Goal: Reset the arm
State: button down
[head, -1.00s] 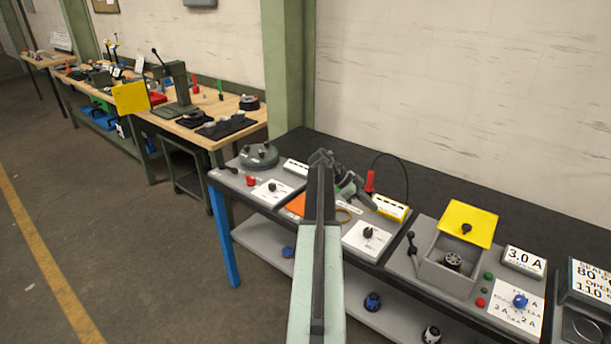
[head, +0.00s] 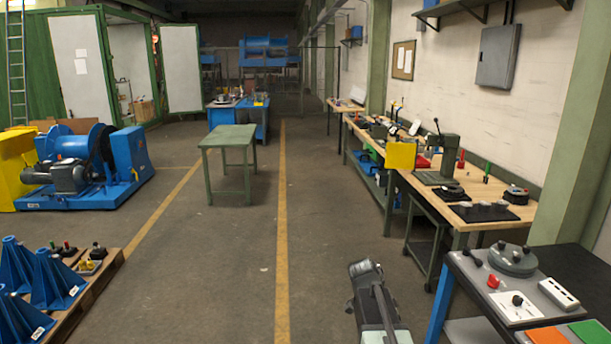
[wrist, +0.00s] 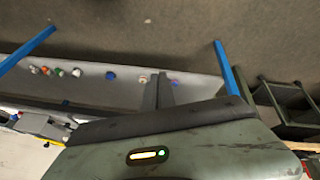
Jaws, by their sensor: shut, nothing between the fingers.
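My arm (head: 376,305) shows at the bottom of the head view, right of centre, short and close to my body. I cannot make out the fingertips there. In the wrist view my gripper (wrist: 158,82) has its two dark fingers close together and empty. They overlap the grey lower shelf (wrist: 200,86) of the bench in the picture, and no contact is visible. Several small coloured knobs or parts, including a blue one (wrist: 110,75), lie along that shelf.
The bench with grey panels (head: 470,283) stands close at the right, on blue legs. A wooden-topped workbench (head: 455,211) lies beyond it. A green table (head: 229,137) stands ahead, left of the yellow floor line (head: 282,230). Blue cones (head: 58,279) are at the lower left. The floor between is open.

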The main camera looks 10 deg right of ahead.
jog(key=s+a+f+n+y, duration=0.1)
jog(key=s+a+n+y, duration=0.1)
jog(key=a+n, duration=0.5)
jog(key=s+a+f+n+t+y, duration=0.1)
jog(key=s+a+n+y, duration=0.2)
jog(key=a+n, duration=0.5)
jog(key=a, duration=0.5)
jog(key=shift+s+a+f+n, duration=0.2)
jog(key=shift+s+n, duration=0.1)
jog(key=shift+s, duration=0.1)
